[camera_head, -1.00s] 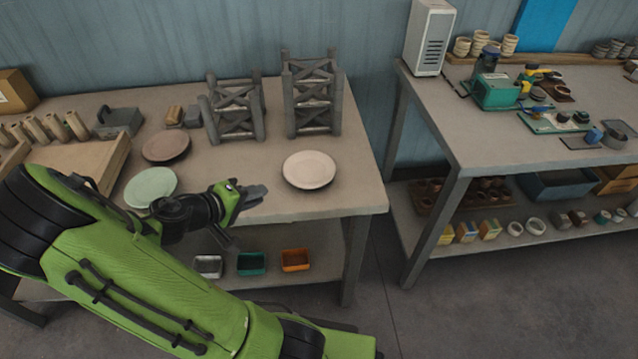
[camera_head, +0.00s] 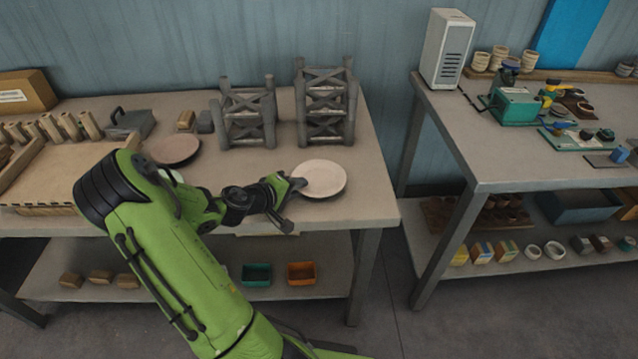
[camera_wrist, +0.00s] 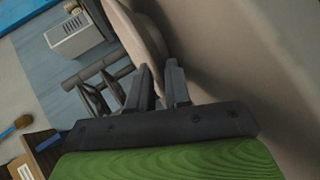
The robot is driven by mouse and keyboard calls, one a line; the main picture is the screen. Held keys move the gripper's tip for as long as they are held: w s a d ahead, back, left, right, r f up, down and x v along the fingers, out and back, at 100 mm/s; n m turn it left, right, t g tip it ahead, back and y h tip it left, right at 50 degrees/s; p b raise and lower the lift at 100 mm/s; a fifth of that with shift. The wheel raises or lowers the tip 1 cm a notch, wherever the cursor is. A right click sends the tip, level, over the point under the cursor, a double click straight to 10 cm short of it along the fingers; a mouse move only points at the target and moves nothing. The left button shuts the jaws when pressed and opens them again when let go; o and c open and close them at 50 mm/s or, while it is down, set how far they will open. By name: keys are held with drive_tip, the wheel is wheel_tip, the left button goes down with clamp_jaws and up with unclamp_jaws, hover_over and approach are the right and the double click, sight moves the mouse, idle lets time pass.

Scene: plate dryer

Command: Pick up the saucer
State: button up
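A brown plate (camera_head: 173,149) lies further left, beyond my arm. My gripper (camera_head: 297,188) is at the left rim of the cream saucer, low over the table. In the wrist view, a gap shows between the two fingers of my gripper (camera_wrist: 161,72), so it is open. The rim of the saucer (camera_wrist: 137,32) reaches the fingertips there. I cannot tell whether the rim is between them or touching.
Two grey racks (camera_head: 247,115) (camera_head: 325,104) stand behind the saucer. A wooden tray (camera_head: 65,172) is at the left. The table is clear right of the saucer. A second table (camera_head: 500,150) with tools stands across a gap.

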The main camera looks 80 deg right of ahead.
drive_tip(key=shift+c, duration=0.4)
clamp_jaws()
